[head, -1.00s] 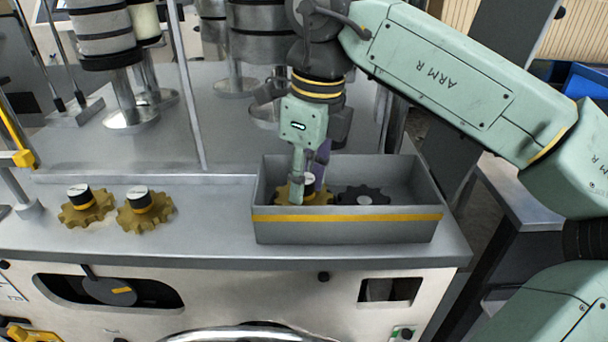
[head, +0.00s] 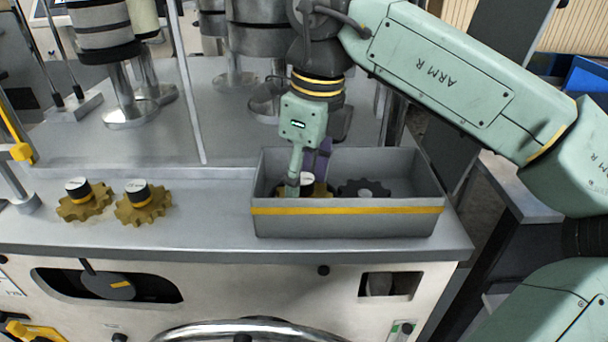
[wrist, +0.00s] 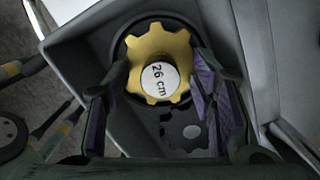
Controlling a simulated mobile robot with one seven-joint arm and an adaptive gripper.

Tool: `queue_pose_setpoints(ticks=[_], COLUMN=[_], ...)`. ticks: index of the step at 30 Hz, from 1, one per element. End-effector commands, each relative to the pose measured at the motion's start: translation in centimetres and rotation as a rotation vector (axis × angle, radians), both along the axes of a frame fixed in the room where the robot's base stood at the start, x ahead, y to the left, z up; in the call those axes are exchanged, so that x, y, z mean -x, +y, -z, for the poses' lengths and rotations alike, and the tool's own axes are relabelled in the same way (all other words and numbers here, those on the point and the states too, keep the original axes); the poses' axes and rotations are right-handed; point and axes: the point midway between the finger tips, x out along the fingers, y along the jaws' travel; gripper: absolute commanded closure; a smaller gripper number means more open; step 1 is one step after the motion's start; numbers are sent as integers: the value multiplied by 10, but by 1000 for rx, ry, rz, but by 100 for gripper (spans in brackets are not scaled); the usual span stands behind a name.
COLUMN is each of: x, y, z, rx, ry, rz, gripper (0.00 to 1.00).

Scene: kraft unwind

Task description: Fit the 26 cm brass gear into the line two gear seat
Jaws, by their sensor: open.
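The brass gear (head: 319,190) lies in the left part of a grey tray (head: 345,223) with a yellow stripe. In the wrist view the gear (wrist: 137,52) shows its white cap marked "26 cm". My gripper (head: 307,184) reaches down into the tray, open, with its fingers on either side of the gear's cap. In the wrist view my gripper (wrist: 160,80) has a finger to the left and right of the gear; I cannot tell whether they touch it. I cannot identify the line two gear seat.
A dark toothed gear (head: 364,189) lies in the tray to the right of the brass one. Two brass gears, one (head: 84,202) at far left and one (head: 143,205) beside it, stand on the machine top. A thin upright rod (head: 187,90) and roller stands rise behind. Bare deck lies between.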

Motion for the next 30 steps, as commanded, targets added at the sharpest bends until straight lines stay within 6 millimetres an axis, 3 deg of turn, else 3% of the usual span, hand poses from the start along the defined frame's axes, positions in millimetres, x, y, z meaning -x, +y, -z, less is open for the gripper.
queue_pose_setpoints(ticks=[8, 21, 30], x=[0, 4, 6], y=[-1, -9, -12], z=[-7, -92, -119], rx=[0, 0, 0], ry=[-1, -2, -1], rz=[0, 1, 0], gripper=[49, 49, 49])
